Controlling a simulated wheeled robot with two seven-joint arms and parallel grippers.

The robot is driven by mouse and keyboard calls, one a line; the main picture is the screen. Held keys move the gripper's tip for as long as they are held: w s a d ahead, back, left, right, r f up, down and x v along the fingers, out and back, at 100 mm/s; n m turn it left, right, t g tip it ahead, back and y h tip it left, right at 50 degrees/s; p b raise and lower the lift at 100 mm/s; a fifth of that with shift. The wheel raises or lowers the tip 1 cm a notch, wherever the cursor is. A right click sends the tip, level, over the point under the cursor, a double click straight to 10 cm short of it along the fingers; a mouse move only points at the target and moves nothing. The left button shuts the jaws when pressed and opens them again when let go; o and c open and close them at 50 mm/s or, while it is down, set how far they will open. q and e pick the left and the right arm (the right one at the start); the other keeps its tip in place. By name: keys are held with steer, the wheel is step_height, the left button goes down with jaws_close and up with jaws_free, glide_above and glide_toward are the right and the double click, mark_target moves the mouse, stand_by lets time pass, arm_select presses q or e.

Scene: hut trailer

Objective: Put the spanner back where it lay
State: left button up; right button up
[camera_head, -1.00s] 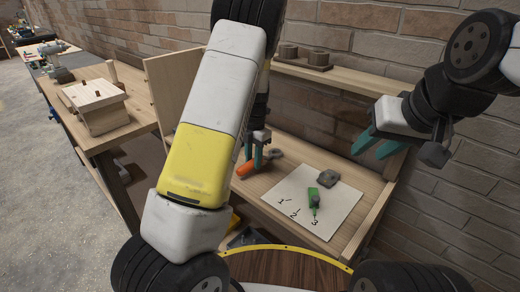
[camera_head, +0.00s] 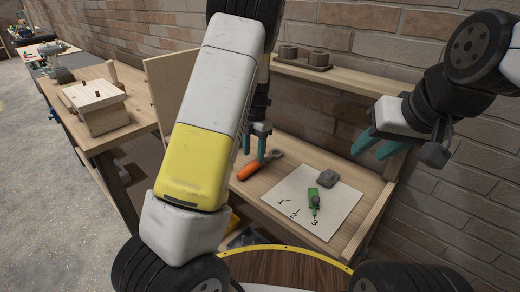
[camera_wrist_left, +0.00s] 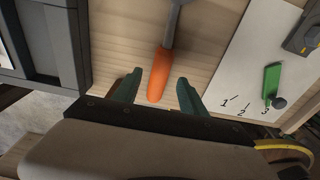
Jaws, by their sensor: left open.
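The spanner, with an orange handle (camera_head: 248,171) and a grey metal head (camera_head: 276,154), lies on the wooden bench top left of the white numbered sheet. My left gripper (camera_head: 255,155) is open, above the spanner and apart from it. In the left wrist view the orange handle (camera_wrist_left: 158,75) shows between the two spread green fingers (camera_wrist_left: 158,90), and the metal head runs out of the top edge. My right gripper (camera_head: 373,146) is open and empty, raised in front of the brick wall right of the bench.
A shelf (camera_head: 345,79) with a brown holder runs behind. Bare bench lies around the spanner. Another bench with a wooden box (camera_head: 98,105) stands left.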

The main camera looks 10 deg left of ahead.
mark_target(255, 161)
arm_select(q)
steer(key=s+a+r+m+t+h, duration=0.1)
steer(key=s+r+m, duration=0.15)
steer(key=r, duration=0.45)
steer(key=s+r+m+h, duration=0.1)
steer(key=s+r+m, duration=0.1)
steer(key=r+m, duration=0.35)
steer(key=s+r+m+t, duration=0.3)
steer(key=s+r+m, duration=0.2)
steer(key=s+m, duration=0.6)
steer(key=s+r+m+t, duration=0.2)
steer(key=s+r+m, duration=0.3)
steer(key=s+m, duration=0.5)
steer(key=shift+s+m+t+h, duration=0.3)
steer(key=shift+s+m+t, duration=0.1)
steer(key=shift+s, duration=0.45)
